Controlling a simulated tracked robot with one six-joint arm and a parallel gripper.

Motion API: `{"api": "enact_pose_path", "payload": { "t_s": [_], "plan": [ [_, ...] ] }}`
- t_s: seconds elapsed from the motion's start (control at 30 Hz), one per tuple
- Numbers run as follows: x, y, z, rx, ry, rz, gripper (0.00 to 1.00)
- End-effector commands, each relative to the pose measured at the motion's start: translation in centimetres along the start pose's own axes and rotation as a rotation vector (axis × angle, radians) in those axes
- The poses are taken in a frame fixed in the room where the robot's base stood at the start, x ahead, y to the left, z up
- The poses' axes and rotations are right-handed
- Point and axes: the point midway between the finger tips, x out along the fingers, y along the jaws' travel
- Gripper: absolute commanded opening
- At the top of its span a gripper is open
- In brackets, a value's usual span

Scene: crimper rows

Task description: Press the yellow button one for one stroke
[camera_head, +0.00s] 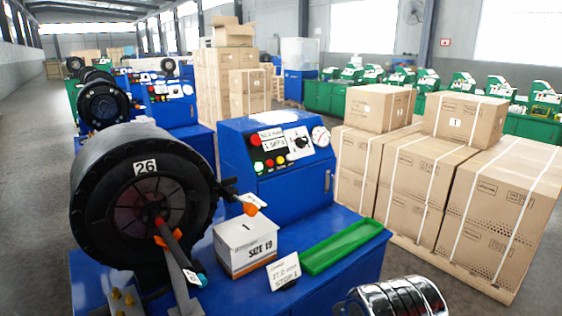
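The control panel (284,148) is on a blue machine box right of the black round crimper head marked 26 (145,195). Several small round buttons sit on the panel's face. I cannot make out my gripper in this view.
A white SIZE 19 box (245,244), a STROKE 1 card (284,271) and a green tray (340,247) lie on the blue bench before the panel. Orange-tipped dark parts (250,208) jut near the head. A shiny ribbed metal part (400,298) is at the bottom edge. Cartons (420,180) stand right.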

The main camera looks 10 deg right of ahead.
Motion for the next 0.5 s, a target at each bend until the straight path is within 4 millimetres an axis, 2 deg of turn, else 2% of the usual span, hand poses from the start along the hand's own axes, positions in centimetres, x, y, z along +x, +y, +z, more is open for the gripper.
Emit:
{"api": "enact_pose_path", "payload": {
  "t_s": [0.07,0.33,0.5],
  "plan": [
    [0.00,0.00,0.00,0.000,0.000,0.000,0.20],
    [0.00,0.00,0.00,0.000,0.000,0.000,0.01],
    [0.00,0.00,0.00,0.000,0.000,0.000,0.00]
  ]
}}
